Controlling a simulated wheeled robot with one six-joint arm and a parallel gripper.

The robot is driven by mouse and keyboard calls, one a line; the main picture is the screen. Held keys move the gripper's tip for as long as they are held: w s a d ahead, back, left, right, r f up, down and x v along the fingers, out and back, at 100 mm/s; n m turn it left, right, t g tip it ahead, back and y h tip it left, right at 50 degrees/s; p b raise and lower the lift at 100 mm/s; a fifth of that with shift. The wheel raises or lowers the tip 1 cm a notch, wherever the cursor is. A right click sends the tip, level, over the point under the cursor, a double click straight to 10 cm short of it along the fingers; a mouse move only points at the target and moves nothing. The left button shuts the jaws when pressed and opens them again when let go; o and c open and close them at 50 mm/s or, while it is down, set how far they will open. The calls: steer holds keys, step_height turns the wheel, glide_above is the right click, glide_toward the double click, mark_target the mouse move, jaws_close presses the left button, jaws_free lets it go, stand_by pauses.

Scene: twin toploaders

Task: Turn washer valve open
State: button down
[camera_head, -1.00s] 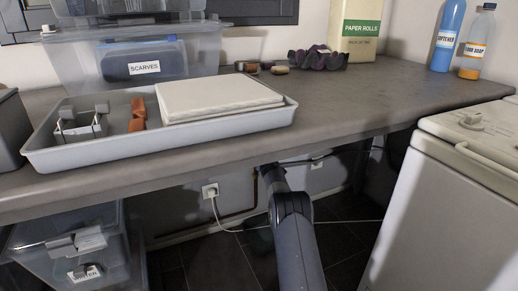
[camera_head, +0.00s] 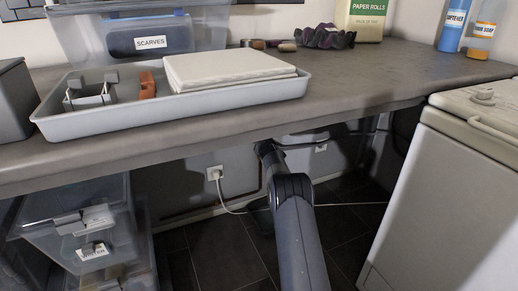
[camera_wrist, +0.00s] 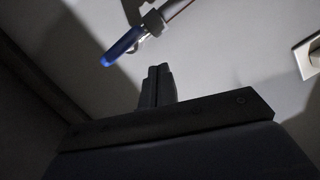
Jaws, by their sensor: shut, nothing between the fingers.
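The valve shows in the wrist view, with a blue lever handle (camera_wrist: 122,47) on a grey metal pipe fitting (camera_wrist: 155,20) at the top of the picture. The handle slants down to the left. My gripper (camera_wrist: 158,72) is shut and empty, its fingertips just below and right of the handle, apart from it in the picture. I cannot judge the depth between them. In the head view my arm reaches under the counter and hides the gripper; the valve is not visible there. The white toploader washer (camera_head: 450,190) stands at the right.
The counter (camera_head: 400,85) lies above my arm, bearing a grey tray (camera_head: 190,105). A wall socket with a plug (camera_head: 214,173) is left of my arm, its white cable (camera_head: 230,208) running behind the arm. Open floor lies between arm and washer.

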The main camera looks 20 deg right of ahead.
steer(key=a+f+v, duration=0.1)
steer(key=v, duration=0.9)
steer(key=shift+r+p, duration=0.2)
steer(key=shift+p, duration=0.1)
steer(key=shift+w, duration=0.15)
steer(key=d+r+p+x, duration=0.1)
steer(key=d+x, duration=0.1)
steer(key=x, duration=0.8)
steer(key=shift+d+f+p, duration=0.15)
steer(key=shift+p, duration=0.15)
stand_by(0.5)
